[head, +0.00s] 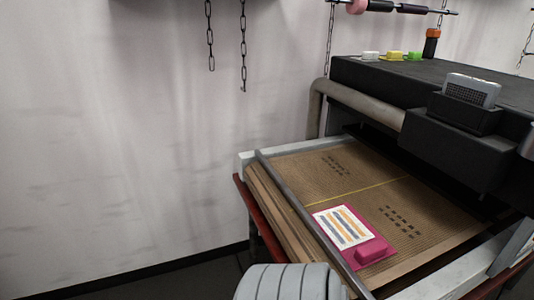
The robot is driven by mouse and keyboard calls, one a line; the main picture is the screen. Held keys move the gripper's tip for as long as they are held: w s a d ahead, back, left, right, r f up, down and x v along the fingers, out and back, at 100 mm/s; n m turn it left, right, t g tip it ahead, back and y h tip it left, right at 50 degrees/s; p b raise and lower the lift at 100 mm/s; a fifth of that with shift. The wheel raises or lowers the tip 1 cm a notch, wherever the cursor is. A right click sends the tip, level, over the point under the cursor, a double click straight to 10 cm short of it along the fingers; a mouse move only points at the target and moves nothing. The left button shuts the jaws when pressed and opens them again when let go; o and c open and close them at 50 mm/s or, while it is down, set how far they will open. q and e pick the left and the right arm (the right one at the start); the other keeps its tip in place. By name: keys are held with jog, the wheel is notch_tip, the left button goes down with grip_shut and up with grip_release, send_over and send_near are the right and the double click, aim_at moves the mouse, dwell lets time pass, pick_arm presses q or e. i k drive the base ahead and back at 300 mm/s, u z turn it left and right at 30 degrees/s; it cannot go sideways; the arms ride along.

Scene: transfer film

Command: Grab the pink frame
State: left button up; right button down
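The pink frame (372,252) lies flat on brown corrugated cardboard, near the front edge of a machine bed. It is magenta, with a raised block at its lower right. A white sheet (343,227) with orange and blue-grey stripes covers most of it. Neither of my grippers is recognisable in the head view, and nothing is seen touching the frame.
The cardboard (320,170) fills the bed beneath a black machine body (450,160). A grey metal bar (300,208) runs along the bed's left edge, close to the frame. Chains (243,50) hang by the wall. A grey ribbed shape stands at the bottom.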

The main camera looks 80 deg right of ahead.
aim_at(349, 229)
jog(key=i, duration=1.05)
jog(key=z, duration=5.5)
